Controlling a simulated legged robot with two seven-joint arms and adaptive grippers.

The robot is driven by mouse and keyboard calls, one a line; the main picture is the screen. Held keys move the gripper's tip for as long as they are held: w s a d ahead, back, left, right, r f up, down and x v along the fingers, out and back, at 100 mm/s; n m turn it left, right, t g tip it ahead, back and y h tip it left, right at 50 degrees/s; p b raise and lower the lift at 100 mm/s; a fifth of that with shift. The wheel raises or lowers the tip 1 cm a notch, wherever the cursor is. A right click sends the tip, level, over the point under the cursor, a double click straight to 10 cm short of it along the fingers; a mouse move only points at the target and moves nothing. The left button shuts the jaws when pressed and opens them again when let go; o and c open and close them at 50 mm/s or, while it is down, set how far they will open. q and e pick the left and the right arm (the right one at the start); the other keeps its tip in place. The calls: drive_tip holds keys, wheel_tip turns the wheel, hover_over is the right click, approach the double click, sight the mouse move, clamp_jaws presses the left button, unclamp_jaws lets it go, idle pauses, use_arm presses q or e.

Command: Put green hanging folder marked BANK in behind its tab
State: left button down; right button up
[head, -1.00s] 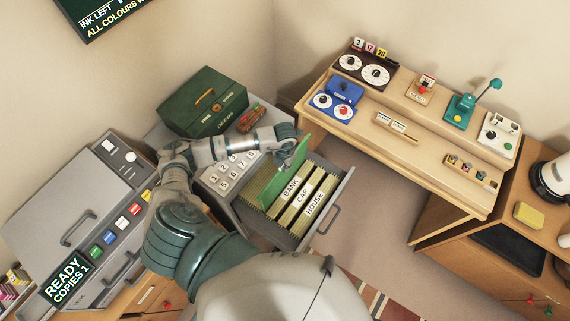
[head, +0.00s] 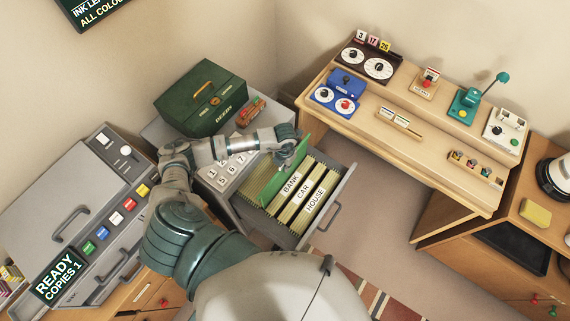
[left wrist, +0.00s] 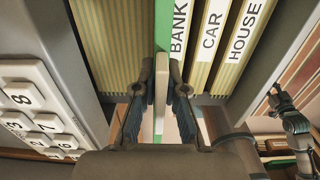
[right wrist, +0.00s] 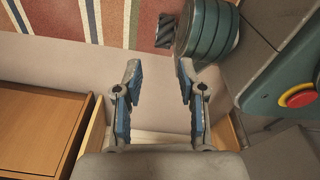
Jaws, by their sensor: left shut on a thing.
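The green hanging folder (head: 280,179) stands upright in the open file drawer (head: 343,187), directly left of the BANK tab (head: 291,183). My left gripper (head: 287,160) is shut on the folder's upper edge. In the left wrist view the green folder (left wrist: 162,28) runs along the BANK tab (left wrist: 179,25), and a pale strip sits between the fingers (left wrist: 161,95). The CAR tab (head: 303,192) and HOUSE tab (head: 315,201) are further right. The folder's marking and lower edge are hidden. My right gripper (right wrist: 159,88) is open and empty above the floor.
A numbered keypad (head: 228,172) is on the cabinet beside the drawer. A green box (head: 201,98) stands behind it. A copier (head: 75,215) is at the left. A wooden desk (head: 420,135) with several devices is at the right, with clear floor between it and the drawer.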

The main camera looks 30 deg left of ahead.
use_arm(q)
drive_tip(key=shift+d+f+b, duration=0.25)
drive_tip(key=shift+f+b, duration=0.55)
drive_tip(key=shift+f, duration=0.35)
drive_tip(key=shift+d+f+b, duration=0.2)
drive_tip(key=shift+f+b, duration=0.55)
drive_tip(key=shift+f, duration=0.4)
drive_tip(key=c, duration=1.2)
unclamp_jaws()
use_arm(e)
drive_tip(key=w+r, duration=0.3)
drive_tip(key=w, duration=0.3)
drive_tip(key=shift+w+a+r, duration=0.25)
drive_tip(key=shift+a+r, duration=0.05)
drive_tip(key=shift+a, duration=0.1)
use_arm(q)
drive_tip(key=shift+o, duration=0.2)
drive_tip(key=shift+f, duration=0.1)
drive_tip(key=r, duration=0.5)
drive_tip(key=a+r, duration=0.1)
drive_tip(key=r, duration=0.1)
drive_tip(key=shift+w+a+r, duration=0.1)
drive_tip(key=shift+w+r, duration=0.15)
drive_tip(key=shift+r, duration=0.05)
drive_tip(key=shift+w+d+r, duration=0.1)
drive_tip(key=shift+d+r, duration=0.25)
drive_tip(key=shift+r, duration=0.35)
use_arm(e)
drive_tip(key=shift+r, duration=0.2)
